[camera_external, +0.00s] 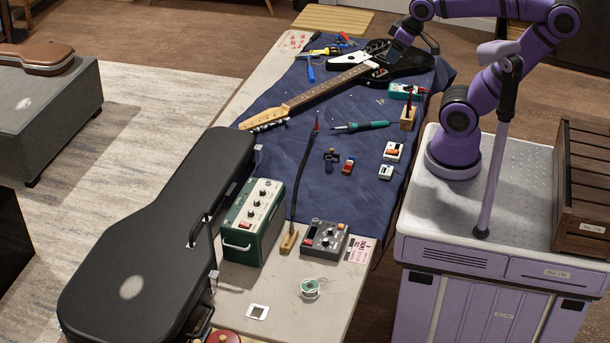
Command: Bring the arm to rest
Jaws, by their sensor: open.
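My purple arm rises from its base on the grey-topped cart and reaches left over the workbench. My gripper (392,57) points down over the body of the black and white electric guitar (408,68) at the far end of the bench. The fingertips are dark and small against the black guitar, so the gap between them is hard to make out. I see nothing held in it. I cannot tell whether the fingers touch the guitar. The guitar lies on a blue cloth (300,170), with its neck pointing to the lower left.
A wooden crate (583,190) sits on the cart, right of my arm. Screwdrivers (311,70) lie left of the guitar.

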